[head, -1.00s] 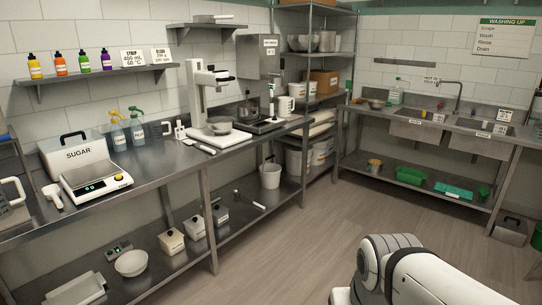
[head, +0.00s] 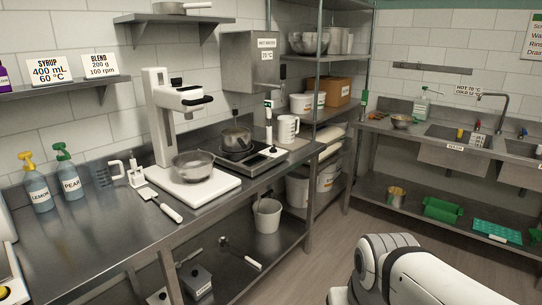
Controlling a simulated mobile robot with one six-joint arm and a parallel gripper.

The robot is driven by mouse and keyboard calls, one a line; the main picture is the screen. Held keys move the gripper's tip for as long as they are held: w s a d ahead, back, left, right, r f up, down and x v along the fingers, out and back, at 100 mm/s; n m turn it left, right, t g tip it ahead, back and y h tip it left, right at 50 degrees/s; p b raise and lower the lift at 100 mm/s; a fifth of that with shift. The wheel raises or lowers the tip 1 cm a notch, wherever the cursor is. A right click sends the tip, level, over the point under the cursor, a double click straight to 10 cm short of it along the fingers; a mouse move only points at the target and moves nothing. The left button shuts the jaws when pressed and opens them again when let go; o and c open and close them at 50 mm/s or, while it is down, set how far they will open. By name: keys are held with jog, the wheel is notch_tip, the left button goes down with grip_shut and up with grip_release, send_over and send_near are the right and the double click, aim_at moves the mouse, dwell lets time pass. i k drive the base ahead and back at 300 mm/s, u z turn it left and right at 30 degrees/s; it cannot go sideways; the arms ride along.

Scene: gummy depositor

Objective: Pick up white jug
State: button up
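A white jug (head: 286,129) with a handle on its right side stands upright near the far right end of the steel counter, just right of the hot plate. Dark markings show on its front, too small to read. A second, clear measuring jug (head: 104,173) stands near the wall at the left. My white arm shows at the bottom right, well apart from the jug. My gripper is outside the view.
Left of the white jug are a pot (head: 236,141) on a hot plate (head: 262,160) and a mixer stand (head: 157,115) with a bowl (head: 193,165). A spatula (head: 164,207) lies on the steel counter (head: 100,234). The floor (head: 320,260) in front is clear.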

aim_at(286, 133)
jog(key=z, duration=0.2)
jog(key=i, duration=1.85)
jog(key=z, duration=0.35)
jog(key=i, duration=1.8)
jog(key=z, duration=0.25)
